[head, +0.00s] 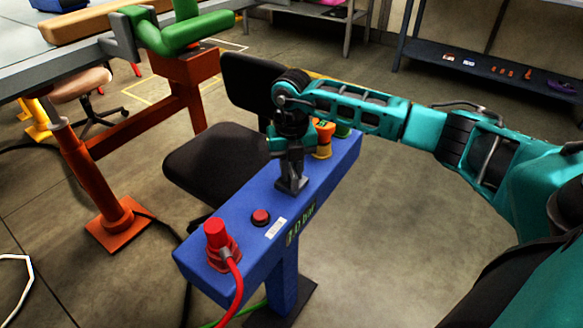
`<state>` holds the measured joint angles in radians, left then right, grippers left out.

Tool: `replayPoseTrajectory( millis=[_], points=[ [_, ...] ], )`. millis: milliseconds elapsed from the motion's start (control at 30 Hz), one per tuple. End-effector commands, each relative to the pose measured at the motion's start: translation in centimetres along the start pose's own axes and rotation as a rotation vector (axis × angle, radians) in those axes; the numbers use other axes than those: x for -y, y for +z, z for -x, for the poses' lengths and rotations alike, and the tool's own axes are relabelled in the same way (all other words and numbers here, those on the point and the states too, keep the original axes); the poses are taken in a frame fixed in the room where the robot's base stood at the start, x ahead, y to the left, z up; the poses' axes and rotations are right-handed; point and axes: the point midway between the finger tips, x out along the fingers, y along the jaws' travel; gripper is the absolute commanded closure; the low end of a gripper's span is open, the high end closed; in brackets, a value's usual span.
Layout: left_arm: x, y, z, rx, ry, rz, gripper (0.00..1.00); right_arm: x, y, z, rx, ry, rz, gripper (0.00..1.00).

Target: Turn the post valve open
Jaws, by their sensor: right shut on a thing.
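The blue post (315,195) stands in the middle of the view, its long top sloping from lower left to upper right. My right gripper (291,178) comes in from the right and points down onto the middle of the post's top. It is shut on the post valve, which it mostly hides; how far the valve is turned cannot be told. A green display (301,222) on the post's side reads "0 bar" after a digit that is hard to make out. My left gripper is not in view.
On the post's top are a red plug (217,238) with a red hose (237,290), a red button (261,217), a white label (275,229) and an orange-yellow fitting (323,138). A black chair (212,160) stands close behind. Floor to the right is clear.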

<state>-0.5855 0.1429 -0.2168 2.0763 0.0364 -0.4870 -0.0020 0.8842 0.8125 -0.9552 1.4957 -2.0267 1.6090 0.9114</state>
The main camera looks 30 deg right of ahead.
Motion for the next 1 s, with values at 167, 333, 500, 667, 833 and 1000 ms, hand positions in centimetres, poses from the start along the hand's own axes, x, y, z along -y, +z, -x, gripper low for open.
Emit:
replayPoseTrajectory(
  millis=[167,333,500,667,833,1000],
  points=[
    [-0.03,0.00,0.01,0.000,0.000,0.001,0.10,0.01,0.00,0.02,0.000,0.000,0.000,1.00],
    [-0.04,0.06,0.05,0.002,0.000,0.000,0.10,0.01,0.01,0.03,0.000,0.000,0.002,1.00],
    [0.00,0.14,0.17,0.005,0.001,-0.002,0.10,0.02,0.01,0.06,0.000,0.000,0.031,1.00],
    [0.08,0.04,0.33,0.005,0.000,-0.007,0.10,0.03,0.04,0.12,0.001,0.000,0.105,1.00],
    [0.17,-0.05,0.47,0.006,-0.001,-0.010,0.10,0.06,0.04,0.12,0.000,-0.002,0.231,1.00],
    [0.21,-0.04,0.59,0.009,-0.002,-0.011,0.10,0.02,0.06,0.14,0.001,0.000,0.380,1.00]
  ],
)
